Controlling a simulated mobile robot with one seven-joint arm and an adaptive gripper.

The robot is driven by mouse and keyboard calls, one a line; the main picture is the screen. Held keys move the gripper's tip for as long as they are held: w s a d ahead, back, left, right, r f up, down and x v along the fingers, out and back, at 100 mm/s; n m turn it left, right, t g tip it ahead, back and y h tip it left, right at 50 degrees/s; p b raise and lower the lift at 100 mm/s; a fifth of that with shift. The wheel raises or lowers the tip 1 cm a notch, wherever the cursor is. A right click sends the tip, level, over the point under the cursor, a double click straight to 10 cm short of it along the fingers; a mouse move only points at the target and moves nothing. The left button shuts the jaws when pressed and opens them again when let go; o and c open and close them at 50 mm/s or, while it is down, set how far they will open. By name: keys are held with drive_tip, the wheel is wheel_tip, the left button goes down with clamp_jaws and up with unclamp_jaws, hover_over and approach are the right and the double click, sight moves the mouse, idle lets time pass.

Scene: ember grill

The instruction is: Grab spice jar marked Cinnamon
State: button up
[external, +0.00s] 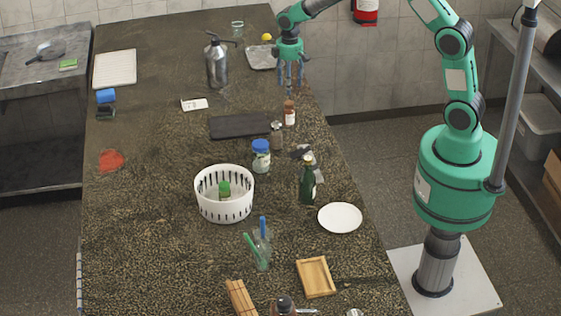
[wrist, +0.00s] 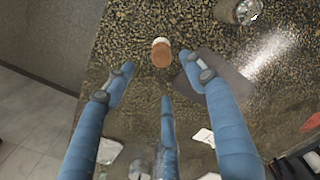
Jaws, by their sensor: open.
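A small jar (external: 289,113) with reddish-brown contents and a pale label stands near the right edge of the counter. Its label is too small to read, so I cannot confirm that it says Cinnamon. My gripper (external: 290,88) has blue fingers and hangs pointing down, above and slightly behind the jar. In the wrist view, the fingers (wrist: 160,78) are spread apart with nothing between them.
A dark board (external: 240,126) lies left of the jar, with a small grey-topped jar (external: 277,134) in front. A blue-lidded jar (external: 261,156), dark green bottle (external: 307,183) and white basket (external: 224,203) stand nearer. A metal bottle (external: 216,64) and tray (external: 262,58) are behind.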

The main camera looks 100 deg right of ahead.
sight(289, 102)
drive_tip(key=shift+f, duration=0.15)
drive_tip(key=shift+f, duration=4.15)
drive_tip(key=shift+f+b, duration=0.1)
drive_tip(key=shift+b, duration=0.2)
drive_tip(key=shift+w+a+f, duration=0.1)
drive_tip(key=shift+a+f, duration=0.05)
drive_tip(key=shift+f, duration=2.35)
drive_tip(key=c, duration=1.3)
